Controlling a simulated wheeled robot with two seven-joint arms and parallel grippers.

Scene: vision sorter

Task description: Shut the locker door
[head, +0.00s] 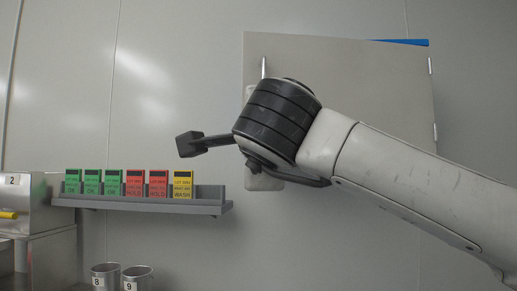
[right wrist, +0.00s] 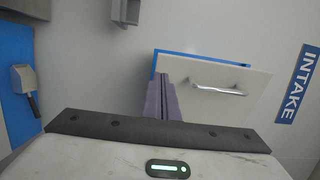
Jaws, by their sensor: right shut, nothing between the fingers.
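The locker door (head: 360,75) is a flat pale grey panel on the wall, with hinges on its right edge in the head view. It stands ajar, with a strip of the blue locker body (head: 410,42) showing behind its top right. Its bar handle (head: 263,67) is on the left side; it also shows whole in the right wrist view (right wrist: 220,91). My right gripper (right wrist: 163,77) is shut and empty, its fingertips by the door's edge; I cannot tell whether they touch. In the head view my right arm covers the lower door and the fingers are hidden. My left gripper is out of view.
A grey shelf (head: 150,204) with several green, red and yellow cards is at the left. Two metal cups (head: 137,278) stand below it, and a metal box (head: 28,200) is at far left. A blue INTAKE sign (right wrist: 297,85) is by the locker. The wall between shelf and door is bare.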

